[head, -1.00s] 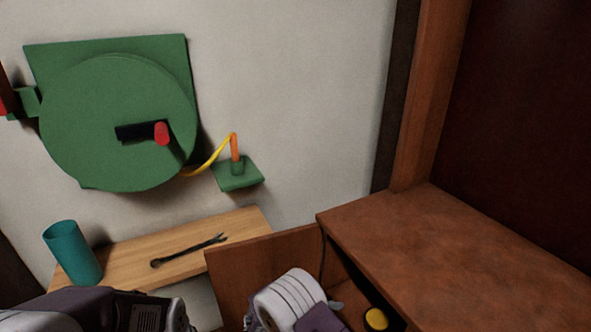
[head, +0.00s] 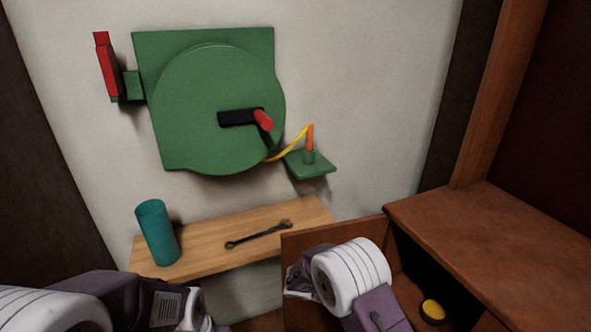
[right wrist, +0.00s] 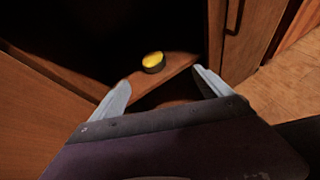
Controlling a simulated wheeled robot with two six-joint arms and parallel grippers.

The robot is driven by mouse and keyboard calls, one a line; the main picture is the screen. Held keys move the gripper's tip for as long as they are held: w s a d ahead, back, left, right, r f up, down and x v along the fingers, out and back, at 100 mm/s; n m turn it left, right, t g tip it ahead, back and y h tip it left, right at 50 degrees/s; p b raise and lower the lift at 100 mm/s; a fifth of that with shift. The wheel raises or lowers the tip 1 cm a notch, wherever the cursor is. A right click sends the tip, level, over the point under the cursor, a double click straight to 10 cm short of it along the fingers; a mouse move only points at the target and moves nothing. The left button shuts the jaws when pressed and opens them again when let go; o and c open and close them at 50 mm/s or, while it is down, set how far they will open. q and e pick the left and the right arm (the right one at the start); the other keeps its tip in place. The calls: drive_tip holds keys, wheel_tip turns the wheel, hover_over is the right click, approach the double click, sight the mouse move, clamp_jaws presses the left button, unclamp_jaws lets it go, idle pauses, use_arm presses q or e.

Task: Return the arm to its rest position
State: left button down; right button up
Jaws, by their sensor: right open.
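My right arm (head: 350,277), with white and purple links, reaches over the open wooden door (head: 300,245) of the cabinet. Its gripper is hidden in the head view. In the right wrist view my right gripper (right wrist: 163,90) is open and empty, its two pale fingers spread apart. A small dark round piece with a yellow top (right wrist: 153,61) lies beyond and between the fingertips, on the cabinet's wooden floor. It also shows in the head view (head: 432,310). My left arm (head: 110,295) lies along the bottom left; its gripper is out of view.
A green disc (head: 220,90) with a red-handled black crank is on the wall. A red lever (head: 106,65) and a green bracket (head: 308,165) flank it. A wooden shelf (head: 210,240) holds a teal cup (head: 157,232) and a wrench (head: 258,234). The cabinet top (head: 490,240) is clear.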

drive_tip(key=s+d+r+m+g+y, duration=0.35)
drive_tip(key=s+d+m+y, duration=0.2)
drive_tip(key=s+m, duration=0.4)
drive_tip(key=s+a+f+m+t+y, duration=0.3)
drive_tip(key=s+a+m+y, duration=0.4)
drive_tip(key=a, duration=0.2)
wheel_tip(320, 180, up, 38)
drive_tip(key=w+p, duration=0.2)
drive_tip(key=p, duration=3.6)
drive_tip(key=shift+w+a+m+t, duration=0.2)
drive_tip(key=shift+a+m+t, duration=0.25)
